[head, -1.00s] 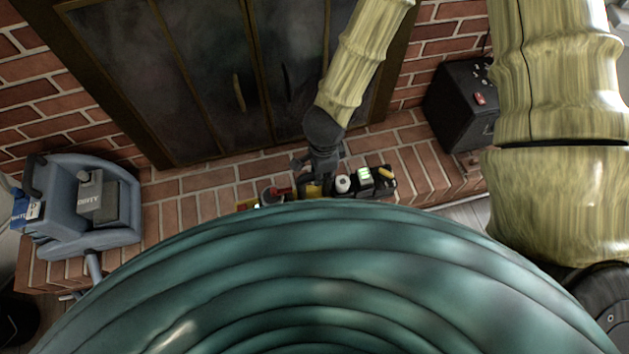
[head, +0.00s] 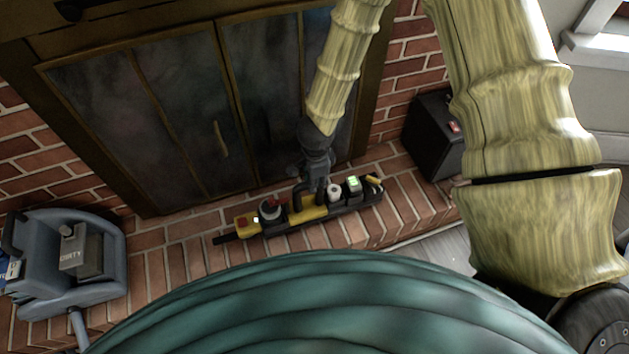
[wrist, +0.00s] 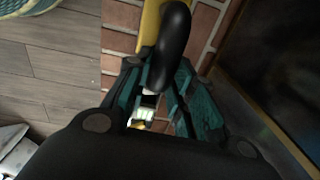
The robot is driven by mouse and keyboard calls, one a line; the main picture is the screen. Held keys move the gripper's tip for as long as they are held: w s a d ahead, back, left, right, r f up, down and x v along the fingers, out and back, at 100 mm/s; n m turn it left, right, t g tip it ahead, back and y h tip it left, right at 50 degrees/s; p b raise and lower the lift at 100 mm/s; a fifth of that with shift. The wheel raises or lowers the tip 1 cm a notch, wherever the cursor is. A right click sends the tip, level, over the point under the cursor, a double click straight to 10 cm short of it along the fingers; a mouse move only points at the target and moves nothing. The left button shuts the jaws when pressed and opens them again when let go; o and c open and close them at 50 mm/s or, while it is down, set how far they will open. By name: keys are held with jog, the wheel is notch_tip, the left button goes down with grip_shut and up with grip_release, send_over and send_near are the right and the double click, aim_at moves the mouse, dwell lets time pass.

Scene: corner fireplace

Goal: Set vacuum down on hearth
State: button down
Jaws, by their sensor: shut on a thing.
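The vacuum (head: 305,213) is a long yellow and black handheld tool with a grey-and-red part, a white part and a green-lit part. It lies lengthwise along the brick hearth (head: 190,236), in front of the fireplace doors. My gripper (head: 314,188) reaches down from above and is shut on its handle. In the wrist view, my gripper's teal fingers (wrist: 158,85) sit on both sides of the vacuum's black handle (wrist: 172,45). The vacuum is at or very near the bricks; I cannot tell whether it touches them.
A blue-grey carpet-cleaner-like machine (head: 68,262) stands on the hearth at left. A black box (head: 432,136) with a red switch stands at right. Dark fireplace doors (head: 190,110) rise just behind the vacuum. Bare hearth brick shows between the machine and the vacuum.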

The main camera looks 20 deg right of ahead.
jog(key=shift+f+b, duration=0.5)
jog(key=shift+f, duration=0.95)
jog(key=c, duration=1.2)
grip_release()
jog(key=shift+c, duration=0.2)
jog(key=r+p, duration=0.1)
jog(key=r, duration=0.3)
jog(key=r+p, duration=0.2)
jog(key=r, duration=0.2)
jog(key=r+p, duration=0.2)
jog(key=r, duration=0.2)
jog(key=shift+s, duration=0.35)
